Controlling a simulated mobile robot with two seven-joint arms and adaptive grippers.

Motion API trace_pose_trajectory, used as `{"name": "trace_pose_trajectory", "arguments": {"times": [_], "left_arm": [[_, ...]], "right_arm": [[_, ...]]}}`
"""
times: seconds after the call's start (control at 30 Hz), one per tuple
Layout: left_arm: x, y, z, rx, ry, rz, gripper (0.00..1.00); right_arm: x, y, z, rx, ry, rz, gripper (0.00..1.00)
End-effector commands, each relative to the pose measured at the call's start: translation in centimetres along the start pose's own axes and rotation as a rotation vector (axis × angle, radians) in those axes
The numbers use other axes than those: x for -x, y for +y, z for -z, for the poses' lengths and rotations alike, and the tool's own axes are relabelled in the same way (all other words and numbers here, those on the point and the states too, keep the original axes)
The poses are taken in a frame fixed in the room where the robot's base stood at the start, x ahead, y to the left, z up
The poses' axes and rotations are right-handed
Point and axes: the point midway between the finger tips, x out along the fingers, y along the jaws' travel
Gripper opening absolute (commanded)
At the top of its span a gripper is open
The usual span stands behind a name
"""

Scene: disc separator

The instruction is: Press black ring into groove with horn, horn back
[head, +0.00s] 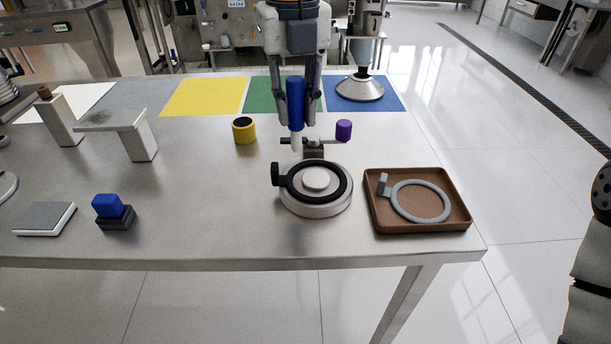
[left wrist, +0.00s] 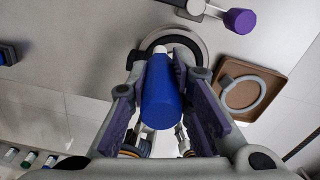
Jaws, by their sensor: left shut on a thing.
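The horn (head: 295,100) has a blue handle and a pale tip. My left gripper (head: 297,121) is shut on its handle and holds it upright, tip down, behind and above the round grey disc (head: 317,210). The black ring (head: 343,185) lies on the disc around its pale centre, with its black tab at the left. I cannot tell whether the ring sits in the groove. In the left wrist view the horn (left wrist: 163,98) lies between the fingers (left wrist: 165,58) and, with them, hides part of the disc (left wrist: 203,42). My right gripper is not in view.
A brown tray (head: 458,222) with a grey ring (head: 421,218) stands right of the disc. Behind the disc is a small stand with a purple knob (head: 344,130). A yellow cylinder (head: 244,133) and a blue block (head: 110,206) are left. The table is clear between disc and blue block.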

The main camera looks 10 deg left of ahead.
Motion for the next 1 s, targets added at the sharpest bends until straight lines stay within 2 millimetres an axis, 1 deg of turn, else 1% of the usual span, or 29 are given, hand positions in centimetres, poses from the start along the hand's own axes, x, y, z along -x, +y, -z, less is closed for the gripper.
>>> {"name": "trace_pose_trajectory", "arguments": {"times": [0.03,0.13,0.53,0.57,0.7,0.8,1.0], "left_arm": [[0.9,0.0,0.0,0.000,-0.004,0.002,0.00],[1.5,0.0,0.0,-0.001,-0.002,0.001,0.00],[1.7,0.0,0.0,0.000,-0.001,0.001,0.00],[2.0,0.0,0.0,0.000,-0.003,0.002,0.00],[4.3,0.0,0.0,0.001,-0.003,0.003,0.00],[5.3,0.0,0.0,0.001,-0.003,0.002,0.00],[5.5,0.0,0.0,0.000,-0.001,0.000,0.00]], "right_arm": [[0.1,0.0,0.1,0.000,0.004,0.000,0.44],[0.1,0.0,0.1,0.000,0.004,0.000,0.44],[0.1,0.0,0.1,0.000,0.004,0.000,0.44],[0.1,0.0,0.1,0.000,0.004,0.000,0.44],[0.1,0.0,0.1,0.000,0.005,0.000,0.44],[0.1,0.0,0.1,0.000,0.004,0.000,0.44],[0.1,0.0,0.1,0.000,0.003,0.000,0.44]]}}
